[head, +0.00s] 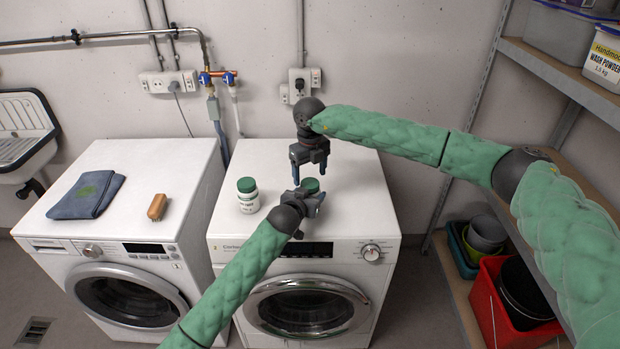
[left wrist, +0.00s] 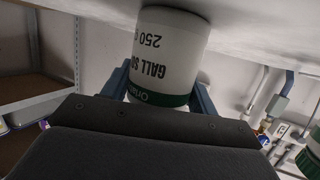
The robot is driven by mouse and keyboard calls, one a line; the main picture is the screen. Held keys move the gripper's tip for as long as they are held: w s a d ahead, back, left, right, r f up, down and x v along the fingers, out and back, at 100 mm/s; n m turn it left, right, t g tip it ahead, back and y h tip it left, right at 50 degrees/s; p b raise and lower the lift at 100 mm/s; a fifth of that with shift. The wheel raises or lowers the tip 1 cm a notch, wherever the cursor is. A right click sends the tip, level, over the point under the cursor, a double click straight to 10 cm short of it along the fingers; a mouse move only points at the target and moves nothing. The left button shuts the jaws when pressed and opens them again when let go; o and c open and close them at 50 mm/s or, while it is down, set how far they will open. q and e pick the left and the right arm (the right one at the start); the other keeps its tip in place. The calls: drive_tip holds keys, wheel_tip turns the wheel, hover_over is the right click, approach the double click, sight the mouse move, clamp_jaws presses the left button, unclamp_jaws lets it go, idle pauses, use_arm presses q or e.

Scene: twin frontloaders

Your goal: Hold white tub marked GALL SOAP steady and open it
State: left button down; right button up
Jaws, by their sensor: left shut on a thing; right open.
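The white tub marked GALL SOAP (left wrist: 168,45) has a green lid (head: 310,185) and stands on top of the right washing machine. In the left wrist view its lettering appears upside down. My left gripper (head: 306,200) is shut on the tub, with a blue finger on each side of it in the left wrist view. The gripper hides most of the tub in the head view; the green lid shows above it. My right gripper (head: 309,173) is open and points down over the tub, its fingers just above or around the lid level; contact cannot be told.
A second white tub with a green lid (head: 248,197) stands just left of my left gripper. The right washing machine (head: 365,215) has free top around them. A blue folded cloth (head: 86,195) and a brown brush (head: 157,207) lie on the left machine. Shelves stand at right.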

sight(316, 194)
drive_tip(key=shift+s+r, duration=0.1)
drive_tip(key=shift+r, duration=0.75)
drive_tip(key=shift+c, duration=0.3)
drive_tip(key=shift+s+a+f, duration=0.1)
drive_tip(key=shift+f, duration=0.15)
drive_tip(key=shift+a+r+y, duration=0.3)
drive_tip(key=shift+a+r, duration=0.1)
drive_tip(key=shift+r, duration=0.45)
drive_tip(key=shift+r+m, duration=0.55)
drive_tip(key=shift+m, duration=0.65)
drive_tip(key=m, duration=0.2)
drive_tip(key=r+m, duration=0.1)
drive_tip(key=shift+w+d+r+m, duration=0.1)
drive_tip(key=shift+w+d+m, duration=0.1)
drive_tip(key=shift+m, duration=0.2)
drive_tip(key=m, duration=0.4)
drive_tip(key=shift+s+d+m, duration=0.1)
drive_tip(key=shift+d+m, duration=0.2)
drive_tip(key=shift+m, duration=0.1)
drive_tip(key=shift+f, duration=3.95)
drive_tip(key=shift+c, duration=0.2)
